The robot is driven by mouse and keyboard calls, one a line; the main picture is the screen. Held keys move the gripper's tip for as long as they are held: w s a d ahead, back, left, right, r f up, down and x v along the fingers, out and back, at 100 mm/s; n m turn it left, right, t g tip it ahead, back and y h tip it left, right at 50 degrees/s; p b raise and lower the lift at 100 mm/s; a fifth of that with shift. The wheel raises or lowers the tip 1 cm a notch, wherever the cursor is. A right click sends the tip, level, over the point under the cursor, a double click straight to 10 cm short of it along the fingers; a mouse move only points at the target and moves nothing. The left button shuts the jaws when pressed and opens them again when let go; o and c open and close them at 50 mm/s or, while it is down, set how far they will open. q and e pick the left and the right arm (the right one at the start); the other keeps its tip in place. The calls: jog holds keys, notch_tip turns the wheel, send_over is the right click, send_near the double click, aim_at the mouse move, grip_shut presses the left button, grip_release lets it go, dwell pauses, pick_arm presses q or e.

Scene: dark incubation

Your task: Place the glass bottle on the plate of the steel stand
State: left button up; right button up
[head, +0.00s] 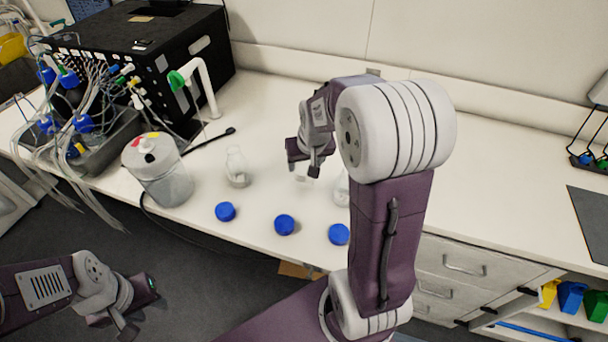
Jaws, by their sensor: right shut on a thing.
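Two clear glass vessels show on the white bench: one glass bottle (237,170) stands upright at left, and another (341,190) is partly hidden behind my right arm. My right gripper (306,170) points down between them, shut on a pale, see-through glass vessel (302,174) that is mostly hidden by the jaws. I cannot tell whether it touches the bench. My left gripper (138,308) is low at the left, apart from the bench; its jaw opening is unclear. I cannot clearly make out a steel stand with a plate.
Several blue caps (284,225) lie along the bench's front edge. A lidded container (158,170), a black box (140,50) with many tubes, and a white bent pipe (204,88) stand at left. A small wire rack (590,135) is at far right. Bench right of my arm is mostly clear.

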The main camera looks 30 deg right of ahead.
aim_at(305, 173)
jog(key=f, duration=0.3)
jog(key=shift+s+a+f, duration=0.2)
jog(key=shift+s+f, duration=0.05)
jog(key=shift+w+d+f, duration=0.15)
jog(key=shift+w+f, duration=0.05)
jog(key=shift+f+b, duration=0.1)
jog(key=shift+b, duration=0.25)
jog(key=o, duration=1.6)
jog(key=shift+s, duration=0.15)
